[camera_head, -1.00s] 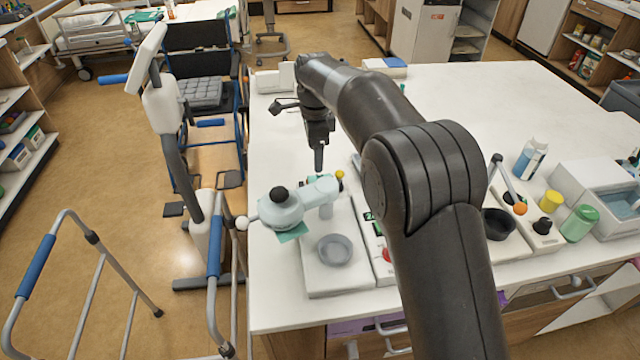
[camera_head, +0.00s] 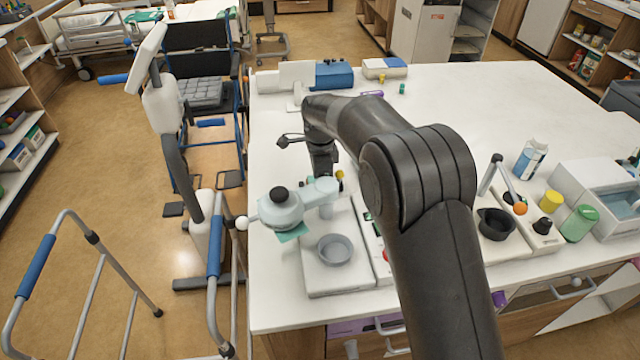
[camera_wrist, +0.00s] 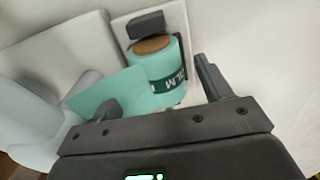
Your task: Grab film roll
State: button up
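The film roll (camera_wrist: 170,75) is a teal roll with a brown core end and a dark green band lettered "FILM". In the wrist view it stands against a pale holder with a dark block behind it. A teal flap (camera_wrist: 108,95) lies beside it and overlaps it in the picture; I cannot tell whether it is joined to the roll. My gripper (camera_wrist: 157,85) is open, with one finger to the left of the roll and one to its right. I see no clear contact. In the head view my wrist (camera_head: 323,155) points down behind a pale green device, and the roll is not visible.
The pale green device (camera_head: 283,210) with a black knob stands close in front of my gripper, on a white base with a grey dish (camera_head: 335,249). A black cup (camera_head: 496,224) and bottles stand to the right. The far right of the white counter (camera_head: 480,100) is clear.

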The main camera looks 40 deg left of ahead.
jog(key=c, duration=1.1)
jog(key=shift+r, duration=0.1)
